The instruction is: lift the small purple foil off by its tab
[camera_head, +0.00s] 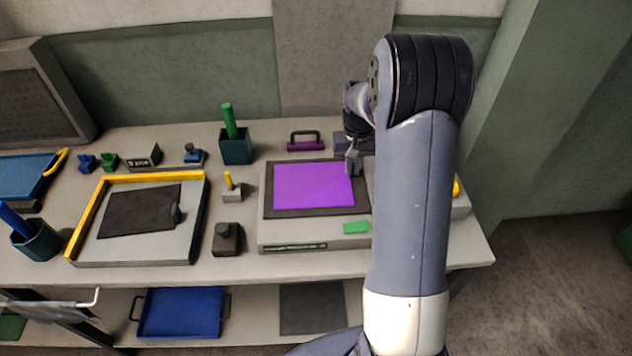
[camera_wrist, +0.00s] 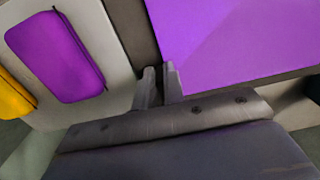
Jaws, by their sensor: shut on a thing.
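The purple foil (camera_head: 312,186) is a flat rectangle on a dark plate (camera_head: 272,212) on top of a pale grey base (camera_head: 300,235). A faint diagonal change of shade crosses it near its right side. My gripper (camera_head: 354,168) is at the foil's far right corner. In the wrist view, the foil (camera_wrist: 235,40) fills the upper right, and my gripper's fingertips (camera_wrist: 159,72) are close together at its edge. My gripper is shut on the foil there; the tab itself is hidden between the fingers.
A purple handled block (camera_head: 306,146) stands behind the base, and a green piece (camera_head: 356,227) lies on its front. A yellow-edged tray (camera_head: 190,225) and a dark knobbed block (camera_head: 227,238) are left. A purple rounded pad (camera_wrist: 55,55) shows in the wrist view.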

